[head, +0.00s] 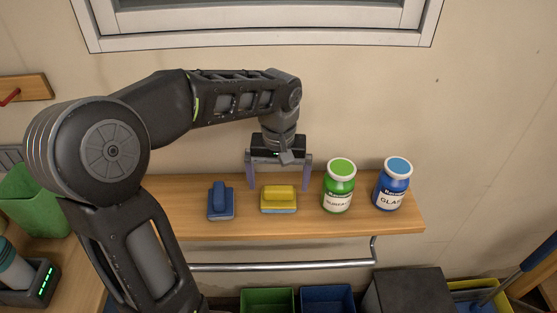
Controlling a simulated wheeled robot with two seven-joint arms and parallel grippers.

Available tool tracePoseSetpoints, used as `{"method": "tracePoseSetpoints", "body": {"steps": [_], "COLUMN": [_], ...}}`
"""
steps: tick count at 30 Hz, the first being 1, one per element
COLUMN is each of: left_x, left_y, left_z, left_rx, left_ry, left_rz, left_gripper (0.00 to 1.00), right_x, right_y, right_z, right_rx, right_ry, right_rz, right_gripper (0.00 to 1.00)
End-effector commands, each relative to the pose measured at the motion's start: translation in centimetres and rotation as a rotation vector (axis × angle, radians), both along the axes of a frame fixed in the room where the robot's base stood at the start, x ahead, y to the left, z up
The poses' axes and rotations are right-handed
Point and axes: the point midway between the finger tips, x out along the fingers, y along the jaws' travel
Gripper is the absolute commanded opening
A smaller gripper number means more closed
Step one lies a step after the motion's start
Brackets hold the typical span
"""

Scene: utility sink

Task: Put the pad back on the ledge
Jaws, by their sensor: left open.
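Two pads are on the wooden ledge (300,224). One is a blue pad (221,204) with a raised grip. To its right is a yellow pad (279,199) with a blue-grey underside. My left gripper (279,184) is open, pointing down, with its two fingers apart just above and behind the yellow pad. Nothing shows between the fingers, and the pad appears to rest on the ledge. My right gripper is not in the picture.
A green-lidded bottle (339,186) and a blue-lidded bottle (392,184) stand right of the yellow pad. A metal rail (285,266) runs below the ledge. Below it are a green bin (267,300) and a blue bin (327,298). A window frame (260,38) is above.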

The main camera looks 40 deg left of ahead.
Motion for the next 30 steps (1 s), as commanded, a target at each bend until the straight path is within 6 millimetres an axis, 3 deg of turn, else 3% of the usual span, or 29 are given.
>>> {"method": "tracePoseSetpoints", "body": {"steps": [6, 12, 30], "left_x": [0.0, -0.2, -0.3], "left_y": [-0.2, -0.3, -0.3], "left_z": [4.6, 7.6, 8.3], "left_rx": [0.001, 0.000, 0.000], "left_ry": [-0.005, -0.002, 0.000], "left_rz": [0.000, -0.001, -0.001], "left_gripper": [1.00, 1.00, 1.00], "right_x": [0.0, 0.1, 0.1], "right_y": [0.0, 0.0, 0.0], "right_z": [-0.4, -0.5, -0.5], "right_rx": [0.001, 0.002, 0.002], "right_ry": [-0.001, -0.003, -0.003], "right_rz": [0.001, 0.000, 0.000], "right_gripper": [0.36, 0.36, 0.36]}}
